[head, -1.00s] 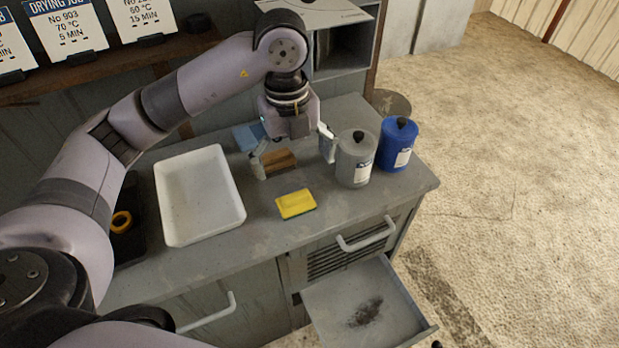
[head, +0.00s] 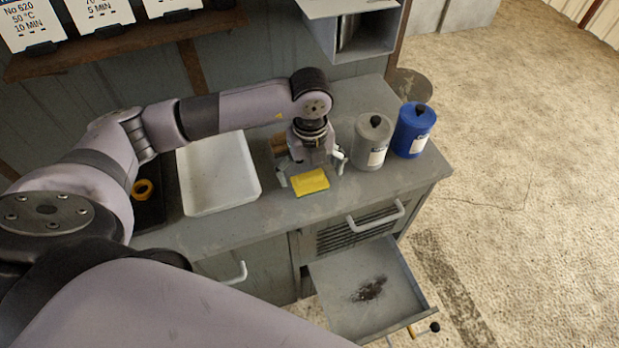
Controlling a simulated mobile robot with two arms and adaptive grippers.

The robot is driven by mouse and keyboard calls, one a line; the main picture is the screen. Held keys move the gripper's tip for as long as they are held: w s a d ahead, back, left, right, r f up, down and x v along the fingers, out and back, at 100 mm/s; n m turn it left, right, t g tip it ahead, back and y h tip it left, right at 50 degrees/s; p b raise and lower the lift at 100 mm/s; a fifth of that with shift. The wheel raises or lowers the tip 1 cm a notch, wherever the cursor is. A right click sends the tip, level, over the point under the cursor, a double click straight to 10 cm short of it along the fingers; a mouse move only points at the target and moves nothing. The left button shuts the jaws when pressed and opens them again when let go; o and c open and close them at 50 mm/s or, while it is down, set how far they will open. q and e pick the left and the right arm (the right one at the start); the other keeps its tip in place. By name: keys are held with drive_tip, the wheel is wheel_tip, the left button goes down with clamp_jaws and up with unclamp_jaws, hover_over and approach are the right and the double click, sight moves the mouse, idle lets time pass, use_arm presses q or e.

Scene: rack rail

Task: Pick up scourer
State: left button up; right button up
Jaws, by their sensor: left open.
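The scourer (head: 311,183) is a yellow rectangular pad with a darker green edge underneath. It lies flat on the grey worktop, near the front edge above the open drawer. My left gripper (head: 311,178) is open and points down over the scourer. One finger shows at the scourer's left and the other at its right rear. I cannot tell whether either finger touches it. My right gripper is not in view.
A white tray (head: 252,188) stands left of the scourer. A brown block (head: 279,146) is partly hidden behind my gripper. An open drawer (head: 345,315) juts out below.

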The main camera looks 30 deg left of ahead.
sight(311, 178)
use_arm(q)
drive_tip(key=f+p, duration=0.1)
drive_tip(key=f, duration=0.1)
drive_tip(key=w+f, duration=0.1)
drive_tip(key=shift+a+f+p, duration=0.1)
drive_tip(key=shift+f+p, duration=0.25)
drive_tip(key=shift+f, duration=0.55)
drive_tip(key=shift+s, duration=0.1)
drive_tip(key=shift+c, duration=0.5)
drive_tip(key=c, duration=1.1)
drive_tip(key=shift+c, duration=0.2)
